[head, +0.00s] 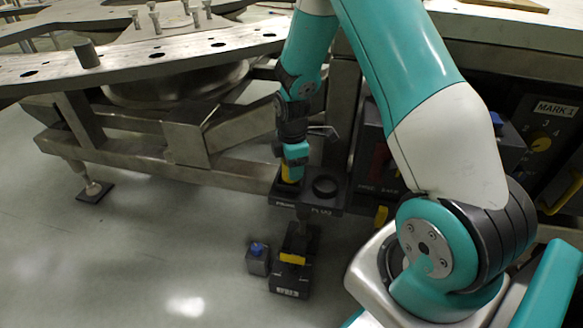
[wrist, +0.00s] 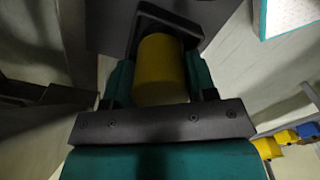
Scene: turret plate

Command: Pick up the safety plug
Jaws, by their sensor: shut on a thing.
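The safety plug (head: 289,173) is a yellow cylinder. In the head view it stands upright at the left side of a dark holder (head: 331,206), below my gripper (head: 292,160). In the wrist view the yellow plug (wrist: 160,68) fills the space between the teal fingers of my gripper (wrist: 160,80), which is shut on it. A dark frame surrounds the plug's far end in the wrist view. Whether the plug's lower end sits inside the holder is hidden.
An empty round ring (head: 325,186) is beside the plug on the holder. A dark box with a yellow handle (head: 292,259) and a small box with a blue button (head: 257,258) stand on the floor. A metal turret frame (head: 130,165) is left; a dark panel (head: 548,140) is right.

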